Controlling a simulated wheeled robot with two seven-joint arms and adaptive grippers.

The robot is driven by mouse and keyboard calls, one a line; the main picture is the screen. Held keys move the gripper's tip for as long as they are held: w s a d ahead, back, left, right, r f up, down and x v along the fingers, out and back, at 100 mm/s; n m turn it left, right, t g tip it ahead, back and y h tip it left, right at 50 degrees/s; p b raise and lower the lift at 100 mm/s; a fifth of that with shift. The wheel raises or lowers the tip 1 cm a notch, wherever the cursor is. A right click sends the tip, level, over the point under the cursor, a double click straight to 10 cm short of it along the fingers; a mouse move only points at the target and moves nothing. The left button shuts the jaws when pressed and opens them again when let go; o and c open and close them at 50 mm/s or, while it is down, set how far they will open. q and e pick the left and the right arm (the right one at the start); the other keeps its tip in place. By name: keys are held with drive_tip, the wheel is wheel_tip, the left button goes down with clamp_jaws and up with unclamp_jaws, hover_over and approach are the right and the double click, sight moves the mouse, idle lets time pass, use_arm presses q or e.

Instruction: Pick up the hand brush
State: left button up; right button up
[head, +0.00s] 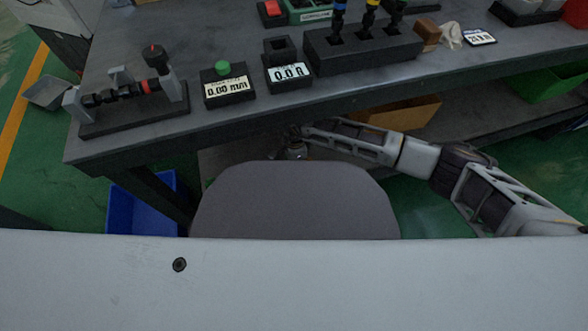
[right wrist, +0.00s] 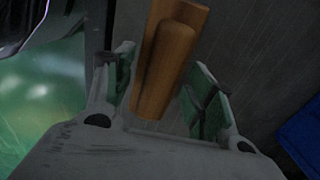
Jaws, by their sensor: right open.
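A brown wooden handle (right wrist: 165,65), which looks like the hand brush's, shows in the right wrist view. It lies between the two green-padded fingers of my right gripper (right wrist: 165,90). The fingers are open, with a gap visible on the right side; the left finger is close to the handle. Its bristles cannot be made out. In the head view my right arm reaches in from the right to below the table's front edge, with the gripper end (head: 297,146) partly hidden there. The brush cannot be made out in the head view. My left gripper is not in view.
The dark table (head: 130,145) carries a valve fixture (head: 130,95), two gauge displays (head: 229,88) and a block with upright tools (head: 362,48). Below are a cardboard box (head: 405,112) on a lower shelf, a blue bin (head: 140,208) and a green bin (head: 550,85).

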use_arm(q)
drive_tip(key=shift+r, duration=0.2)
use_arm(e)
drive_tip(key=c, duration=1.2)
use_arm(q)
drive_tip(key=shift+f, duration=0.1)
use_arm(e)
drive_tip(key=shift+r, duration=0.1)
drive_tip(key=shift+r+p, duration=0.85)
drive_tip(key=shift+r, duration=0.45)
drive_tip(key=shift+s+d+r+p, duration=0.15)
drive_tip(key=shift+s+r+p, duration=0.3)
drive_tip(key=shift+p, duration=0.05)
use_arm(q)
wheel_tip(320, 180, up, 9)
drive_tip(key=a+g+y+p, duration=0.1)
drive_tip(key=p, duration=0.4)
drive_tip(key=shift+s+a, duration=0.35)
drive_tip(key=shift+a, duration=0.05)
use_arm(e)
drive_tip(key=shift+s+d+f, duration=0.1)
drive_tip(key=shift+s+d, duration=0.75)
drive_tip(key=shift+s, duration=1.85)
drive_tip(key=shift+s+d+r, duration=0.1)
drive_tip(key=shift+s+d, duration=0.8)
drive_tip(key=shift+s, duration=1.85)
drive_tip(key=shift+s+d+f, duration=0.1)
drive_tip(key=shift+s+d, duration=0.75)
drive_tip(key=shift+s, duration=1.85)
